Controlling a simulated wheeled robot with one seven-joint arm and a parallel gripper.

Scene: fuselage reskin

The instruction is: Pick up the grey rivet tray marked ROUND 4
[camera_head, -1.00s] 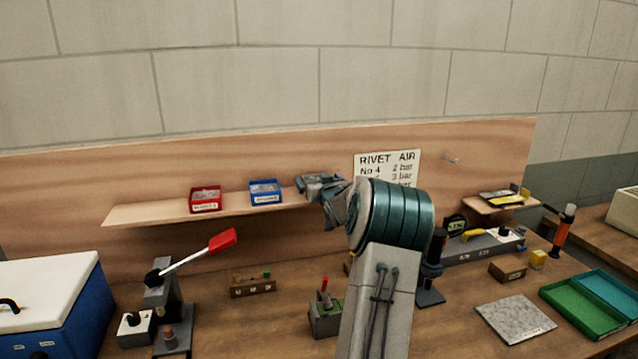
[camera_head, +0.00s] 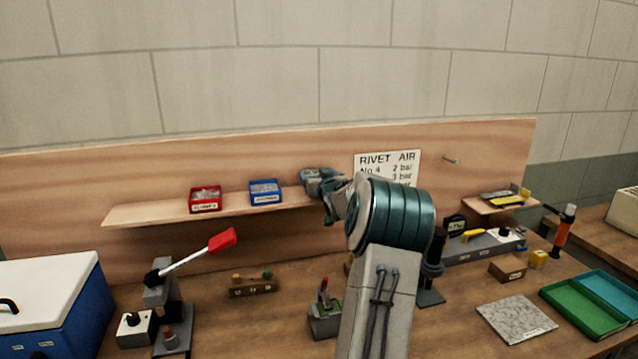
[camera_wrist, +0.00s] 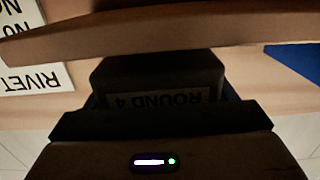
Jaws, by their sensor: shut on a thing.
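The grey rivet tray (camera_head: 318,174) is at the right end of the wooden shelf in the head view, partly hidden by my gripper (camera_head: 330,190). In the wrist view the tray (camera_wrist: 158,72) is dark, and its ROUND 4 label (camera_wrist: 160,101) appears upside down. My gripper (camera_wrist: 160,118) is shut on the tray's near side. In the head view the tray looks slightly above the shelf; the gap beneath it is hard to see.
A red bin (camera_head: 205,205) and a blue bin (camera_head: 265,198) stand on the shelf (camera_head: 150,211) to the left. The RIVET AIR sign (camera_head: 400,160) is on the board to the right. Below, the bench holds a red-handled lever press (camera_head: 165,290) and several fixtures.

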